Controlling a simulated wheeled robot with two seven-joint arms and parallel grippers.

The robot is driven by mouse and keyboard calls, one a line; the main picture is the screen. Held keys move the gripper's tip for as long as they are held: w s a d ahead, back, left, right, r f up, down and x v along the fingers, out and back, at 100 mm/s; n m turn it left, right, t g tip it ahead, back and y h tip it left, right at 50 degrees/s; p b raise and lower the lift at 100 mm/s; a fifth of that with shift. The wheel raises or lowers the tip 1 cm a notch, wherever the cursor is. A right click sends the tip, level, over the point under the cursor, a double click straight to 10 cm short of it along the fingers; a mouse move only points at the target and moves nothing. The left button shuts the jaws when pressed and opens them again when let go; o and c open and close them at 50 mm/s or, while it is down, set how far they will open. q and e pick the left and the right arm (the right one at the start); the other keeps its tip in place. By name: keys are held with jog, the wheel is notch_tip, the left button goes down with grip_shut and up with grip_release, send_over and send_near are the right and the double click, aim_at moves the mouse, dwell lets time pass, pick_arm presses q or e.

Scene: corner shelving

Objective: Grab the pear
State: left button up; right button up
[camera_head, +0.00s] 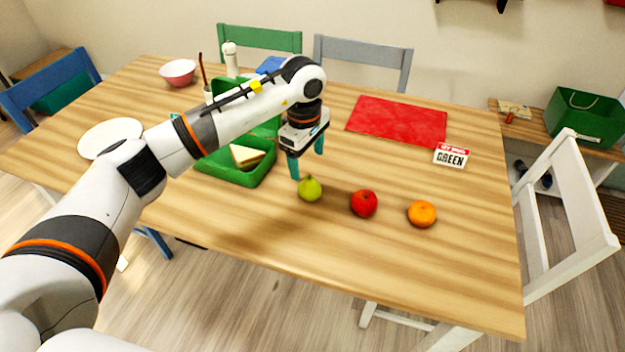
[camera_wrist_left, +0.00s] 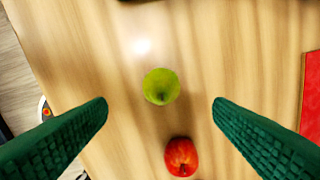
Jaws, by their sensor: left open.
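The yellow-green pear (camera_head: 310,188) stands on the wooden table, at the left end of a row of fruit. My left gripper (camera_head: 307,162) is open and empty, above the table and just behind the pear in the head view. In the left wrist view the pear (camera_wrist_left: 161,86) lies between the two spread green fingers (camera_wrist_left: 160,108), with a gap on both sides. No finger touches it. My right gripper is not in view.
A red apple (camera_head: 364,203) and an orange (camera_head: 422,213) sit to the right of the pear. A green lunchbox (camera_head: 262,177) with a sandwich (camera_head: 246,156) is to the left. A red mat (camera_head: 372,118) and a small sign (camera_head: 451,156) lie behind. The front table area is clear.

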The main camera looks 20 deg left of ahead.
aim_at(309, 178)
pick_arm(q)
notch_tip(309, 178, down, 4)
jog(key=shift+d+f, duration=0.1)
jog(key=shift+f, duration=0.05)
jog(key=shift+w+f, duration=0.1)
jog(key=shift+f, duration=0.2)
jog(key=shift+f+p, duration=0.4)
jog(key=shift+f, duration=0.35)
jog(key=f, duration=0.3)
jog(key=shift+w+f, duration=0.2)
jog(key=shift+w, duration=0.05)
jog(key=shift+f, duration=0.15)
jog(key=c, duration=1.1)
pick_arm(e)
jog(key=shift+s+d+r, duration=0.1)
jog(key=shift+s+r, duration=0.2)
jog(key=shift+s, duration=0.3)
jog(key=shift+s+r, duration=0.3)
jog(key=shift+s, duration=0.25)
